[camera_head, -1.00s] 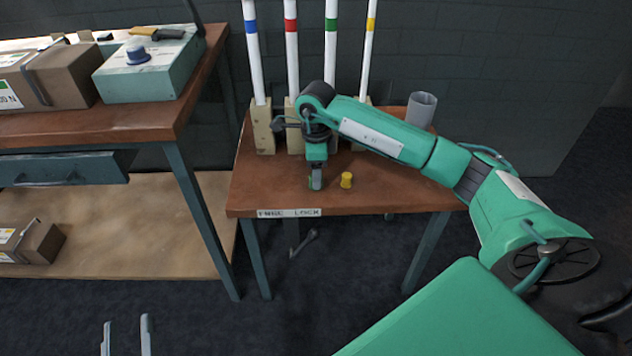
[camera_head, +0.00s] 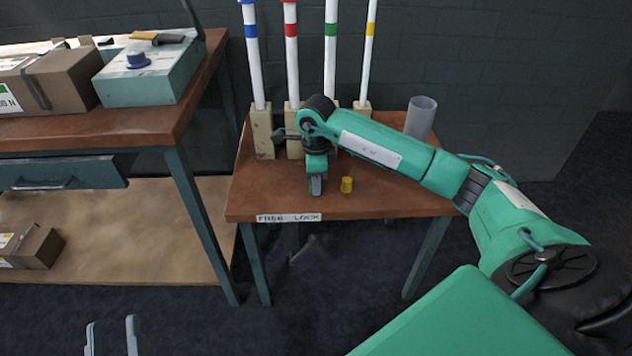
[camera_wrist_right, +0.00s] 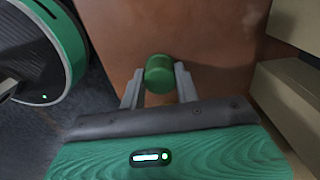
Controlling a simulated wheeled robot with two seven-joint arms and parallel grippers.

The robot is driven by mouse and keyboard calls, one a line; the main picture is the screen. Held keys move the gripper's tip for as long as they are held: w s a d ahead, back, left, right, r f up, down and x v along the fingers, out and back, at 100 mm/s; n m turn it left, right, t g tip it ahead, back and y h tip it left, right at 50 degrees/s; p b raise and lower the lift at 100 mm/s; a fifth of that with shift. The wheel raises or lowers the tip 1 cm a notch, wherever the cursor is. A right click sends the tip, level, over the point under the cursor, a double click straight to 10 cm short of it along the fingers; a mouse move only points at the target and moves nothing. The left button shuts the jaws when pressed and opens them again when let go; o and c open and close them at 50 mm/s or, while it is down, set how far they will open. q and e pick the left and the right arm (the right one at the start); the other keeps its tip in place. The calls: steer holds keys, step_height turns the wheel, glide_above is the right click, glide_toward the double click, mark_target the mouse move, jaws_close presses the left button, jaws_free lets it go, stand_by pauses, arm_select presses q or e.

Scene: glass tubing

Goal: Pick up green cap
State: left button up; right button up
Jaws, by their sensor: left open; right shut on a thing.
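The green cap (camera_wrist_right: 159,70) sits between the fingertips of my right gripper (camera_wrist_right: 158,80) in the right wrist view. Both fingers are closed against its sides. In the head view my right gripper (camera_head: 316,186) points down just above the small wooden table (camera_head: 385,203), near its front edge. The cap cannot be made out there. I cannot tell whether it still touches the tabletop. My left gripper (camera_head: 111,338) is at the bottom left of the head view, open and empty, with its two fingers apart.
A yellow cap (camera_head: 347,185) stands just right of my right gripper. Behind are white tubes with blue, red (camera_head: 291,30), green and yellow bands in wooden blocks. A grey cup (camera_head: 420,117) stands at the back right. A workbench (camera_head: 150,122) with boxes is at the left.

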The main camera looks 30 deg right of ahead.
steer(key=shift+r, duration=0.6)
arm_select(q)
steer(key=s+d+f+g+y+p, duration=0.1)
steer(key=s+d+f+g+p, duration=0.1)
steer(key=f+g, duration=0.7)
step_height(320, 180, down, 4)
steer(key=s+p, duration=0.1)
steer(key=s, duration=0.1)
steer(key=shift+s+f+m+p, duration=0.2)
steer(key=shift+s+m+p, duration=0.1)
steer(key=shift+p, duration=0.1)
arm_select(e)
step_height(320, 180, up, 19)
steer(key=shift+a+f, duration=0.1)
steer(key=shift+f, duration=0.05)
